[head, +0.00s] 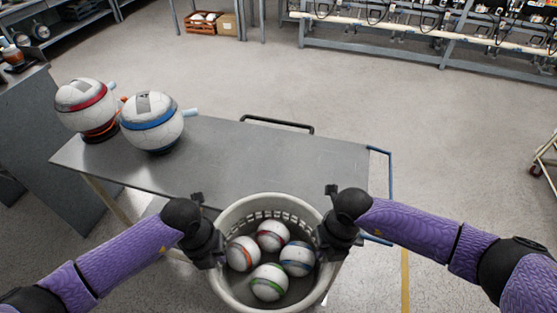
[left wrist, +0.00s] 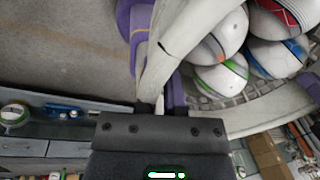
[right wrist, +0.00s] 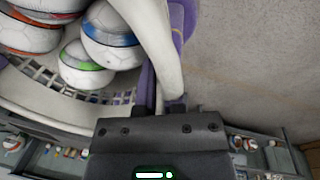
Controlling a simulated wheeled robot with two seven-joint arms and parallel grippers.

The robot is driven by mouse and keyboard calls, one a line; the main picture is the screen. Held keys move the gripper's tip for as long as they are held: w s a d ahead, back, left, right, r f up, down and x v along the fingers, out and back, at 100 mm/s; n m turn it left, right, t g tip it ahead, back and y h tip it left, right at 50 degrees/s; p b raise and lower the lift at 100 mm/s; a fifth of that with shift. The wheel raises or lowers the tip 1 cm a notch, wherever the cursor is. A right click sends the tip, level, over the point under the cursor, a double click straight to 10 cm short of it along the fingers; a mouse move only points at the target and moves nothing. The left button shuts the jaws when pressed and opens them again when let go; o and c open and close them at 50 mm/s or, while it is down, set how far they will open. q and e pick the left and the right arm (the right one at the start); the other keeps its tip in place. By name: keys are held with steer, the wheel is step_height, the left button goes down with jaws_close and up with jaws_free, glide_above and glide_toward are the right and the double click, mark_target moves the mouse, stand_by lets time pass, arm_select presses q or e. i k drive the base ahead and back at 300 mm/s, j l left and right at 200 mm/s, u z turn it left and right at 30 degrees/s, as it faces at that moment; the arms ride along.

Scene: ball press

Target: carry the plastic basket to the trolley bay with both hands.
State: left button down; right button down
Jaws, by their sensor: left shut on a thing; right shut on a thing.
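The round light-grey plastic basket (head: 218,288) holds several white balls with coloured bands, such as an orange-banded ball (head: 243,254) and a green-banded ball (head: 269,282). It is in front of the near edge of the metal table. My left gripper (head: 214,250) is shut on the basket's left rim; the rim (left wrist: 185,35) passes between its fingers in the left wrist view. My right gripper (head: 326,245) is shut on the right rim, which also shows in the right wrist view (right wrist: 160,45). The trolley bay cannot be made out with certainty.
The metal table (head: 270,165) bears a red-banded round vessel (head: 85,105) and a blue-banded one (head: 152,122) at its left. A wheeled trolley (head: 548,160) is cut off at the right edge. A yellow floor line (head: 405,275) runs at lower right. Open floor (head: 460,130) lies beyond the table.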

mark_target(267, 182)
steer(key=i, duration=0.95)
